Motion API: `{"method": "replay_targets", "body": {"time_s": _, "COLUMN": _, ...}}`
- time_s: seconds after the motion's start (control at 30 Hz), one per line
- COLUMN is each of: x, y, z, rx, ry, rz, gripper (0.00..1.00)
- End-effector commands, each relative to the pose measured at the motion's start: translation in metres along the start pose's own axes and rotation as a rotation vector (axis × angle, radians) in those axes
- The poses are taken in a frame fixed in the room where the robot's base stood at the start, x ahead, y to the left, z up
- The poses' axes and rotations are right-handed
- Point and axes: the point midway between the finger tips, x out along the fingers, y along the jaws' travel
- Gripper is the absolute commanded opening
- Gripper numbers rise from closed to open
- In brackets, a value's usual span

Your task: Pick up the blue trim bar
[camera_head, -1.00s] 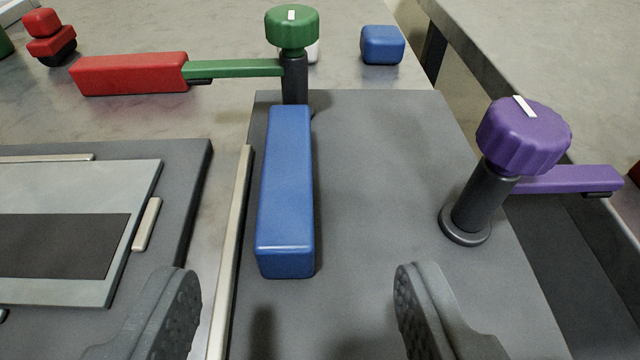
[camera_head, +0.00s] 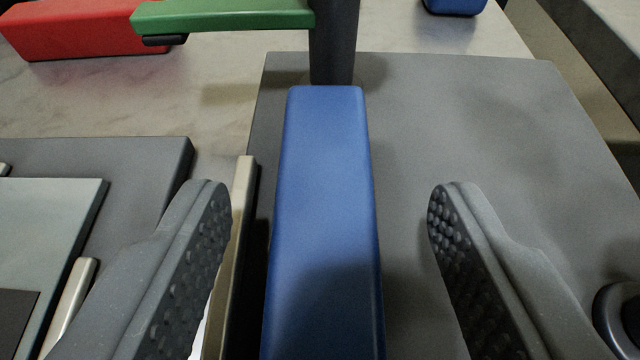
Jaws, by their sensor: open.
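The blue trim bar (camera_head: 322,190) lies lengthwise on a dark grey plate (camera_head: 470,120), pointing away from me. Its near end runs out of the bottom of the picture. My gripper (camera_head: 330,205) is open, with one finger on each side of the bar. Both fingers are apart from the bar, with a wider gap on the right. Nothing is held. A shadow falls on the near part of the bar.
A dark post (camera_head: 333,40) with a green lever (camera_head: 225,14) stands just beyond the bar's far end. A thin beige strip (camera_head: 240,230) runs along the bar's left. A red bar (camera_head: 75,28) and blue block (camera_head: 454,5) lie farther back. A dark round base (camera_head: 618,318) is at right.

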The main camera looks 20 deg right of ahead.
Motion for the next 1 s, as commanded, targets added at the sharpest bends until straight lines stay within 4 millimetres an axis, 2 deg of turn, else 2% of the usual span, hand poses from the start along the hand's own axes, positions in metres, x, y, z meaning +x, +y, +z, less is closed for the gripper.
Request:
{"method": "replay_targets", "body": {"time_s": 0.1, "x": 0.0062, "y": -0.0001, "z": -0.0003, "rx": 0.001, "ry": 0.000, "rz": 0.000, "gripper": 0.53}}
{"method": "replay_targets", "body": {"time_s": 0.33, "x": 0.0069, "y": -0.0001, "z": -0.0004, "rx": 0.001, "ry": 0.000, "rz": 0.000, "gripper": 0.53}}
{"method": "replay_targets", "body": {"time_s": 0.37, "x": 0.0068, "y": -0.0001, "z": -0.0004, "rx": 0.001, "ry": 0.000, "rz": 0.000, "gripper": 0.47}}
{"method": "replay_targets", "body": {"time_s": 0.5, "x": 0.0068, "y": -0.0002, "z": -0.0002, "rx": 0.001, "ry": 0.000, "rz": 0.000, "gripper": 0.08}}
{"method": "replay_targets", "body": {"time_s": 0.53, "x": 0.0068, "y": -0.0002, "z": -0.0002, "rx": 0.001, "ry": 0.000, "rz": 0.000, "gripper": 0.02}}
{"method": "replay_targets", "body": {"time_s": 0.87, "x": 0.0063, "y": -0.0002, "z": -0.0008, "rx": 0.001, "ry": -0.001, "rz": 0.000, "gripper": 0.02}}
{"method": "replay_targets", "body": {"time_s": 1.0, "x": 0.0040, "y": -0.0003, "z": -0.0067, "rx": 0.001, "ry": -0.001, "rz": -0.001, "gripper": 0.02}}
